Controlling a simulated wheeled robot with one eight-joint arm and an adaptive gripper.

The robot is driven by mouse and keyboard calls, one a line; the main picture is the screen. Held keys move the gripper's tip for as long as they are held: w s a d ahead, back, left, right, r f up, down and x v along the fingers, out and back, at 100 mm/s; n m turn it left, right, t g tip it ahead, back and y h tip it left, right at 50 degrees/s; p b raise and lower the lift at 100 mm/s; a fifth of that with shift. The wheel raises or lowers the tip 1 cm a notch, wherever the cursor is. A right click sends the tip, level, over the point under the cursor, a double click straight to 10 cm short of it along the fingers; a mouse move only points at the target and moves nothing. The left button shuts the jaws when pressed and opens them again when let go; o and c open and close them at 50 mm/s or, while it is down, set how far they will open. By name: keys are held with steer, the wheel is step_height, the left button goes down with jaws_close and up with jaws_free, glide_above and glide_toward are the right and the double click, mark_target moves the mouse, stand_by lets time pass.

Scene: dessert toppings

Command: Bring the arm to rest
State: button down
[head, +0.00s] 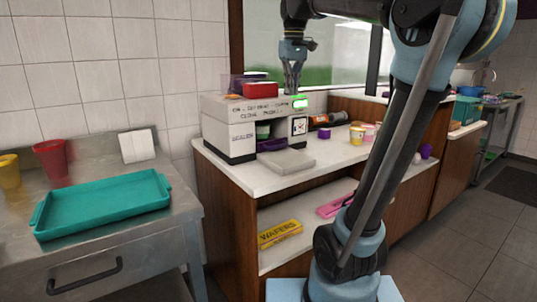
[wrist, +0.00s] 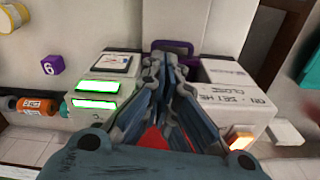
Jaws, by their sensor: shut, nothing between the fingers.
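My gripper (head: 292,88) points down over the white boxy machine (head: 225,108) on the counter, close to the machine's right part, beside a lit green panel. In the wrist view my gripper's fingers (wrist: 165,60) are together with nothing seen between them. The machine also shows in the wrist view (wrist: 222,82), with printed text and glowing green panels. A red container (head: 260,90) sits on top of the machine, left of my gripper. Whether the fingertips touch the machine I cannot tell.
A teal tray (head: 105,205), a red cup (head: 50,160) and a yellow cup (head: 9,170) stand on the metal table at left. A grey slab (head: 287,162) lies before the machine. Small jars (head: 356,136) and a purple cube (wrist: 52,65) stand nearby. A yellow wafers box (head: 280,234) lies on the lower shelf.

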steer(key=s+d+f+m, duration=0.1)
steer(key=s+d+f, duration=0.2)
steer(key=s+f, duration=0.4)
steer(key=s+d+f+m+t, duration=0.1)
steer(key=s+d+f, duration=0.3)
steer(key=f, duration=1.5)
steer(key=s+d+f+m, duration=0.2)
steer(key=s+d+f, duration=0.2)
steer(key=s+f, duration=0.7)
steer(key=shift+d+f+m+t, duration=0.2)
steer(key=shift+f+m+t, duration=0.15)
steer(key=shift+f, duration=0.55)
steer(key=shift+w+f, duration=0.2)
steer(key=shift+w, duration=0.2)
